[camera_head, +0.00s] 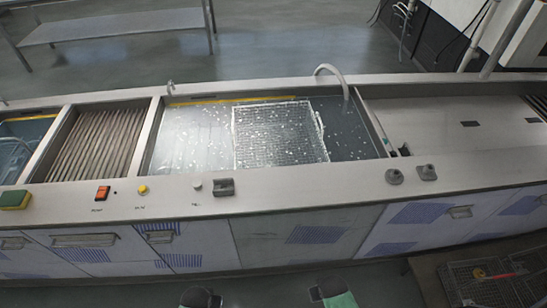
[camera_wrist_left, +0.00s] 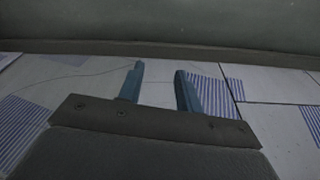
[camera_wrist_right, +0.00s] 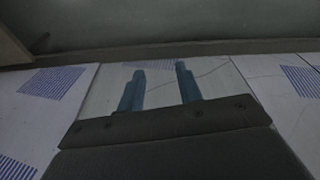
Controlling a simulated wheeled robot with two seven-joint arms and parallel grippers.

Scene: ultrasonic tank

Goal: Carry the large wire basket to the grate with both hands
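The large wire basket (camera_head: 278,134) sits in the water-filled tank (camera_head: 190,143) in the middle of the counter. Bright specks, perhaps bubbles or glare, cover it. The slatted grate (camera_head: 97,143) is set in the counter to the left of the tank and is bare. My left gripper (camera_wrist_left: 158,85) shows in its wrist view with its two fingers apart and nothing between them. My right gripper (camera_wrist_right: 158,85) is likewise open and empty in its wrist view. Both face the cabinet fronts, away from the basket. In the head view only parts of my arms show at the bottom edge.
A curved pipe (camera_head: 334,75) rises at the tank's back edge. The counter right of the tank (camera_head: 450,125) is largely clear.

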